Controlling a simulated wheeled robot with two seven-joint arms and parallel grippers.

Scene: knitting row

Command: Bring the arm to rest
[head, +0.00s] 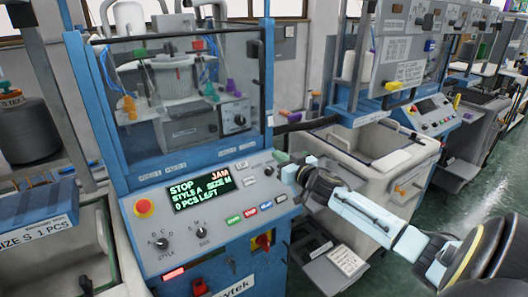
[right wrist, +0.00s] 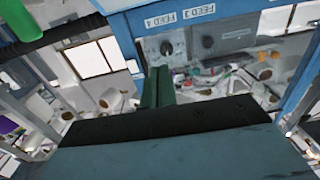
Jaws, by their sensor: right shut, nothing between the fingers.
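My right arm comes in from the right in the head view, and its gripper (head: 284,165) is at the right edge of the blue machine's control panel (head: 150,208). In the right wrist view the fingers (right wrist: 157,86) are shut together, with nothing between them. Whether the gripper touches the panel edge, I cannot tell. The panel display (head: 201,191) reads STOP, JAM, STYLE A, SIZE M, 0 PCS LEFT. My left gripper is not in view.
A red stop button on yellow (head: 144,208) and knobs sit on the panel. Behind it is a clear guard window (head: 190,95). A pale bin (head: 385,150) stands to the right, near my arm. Green floor (head: 440,195) is open at the far right.

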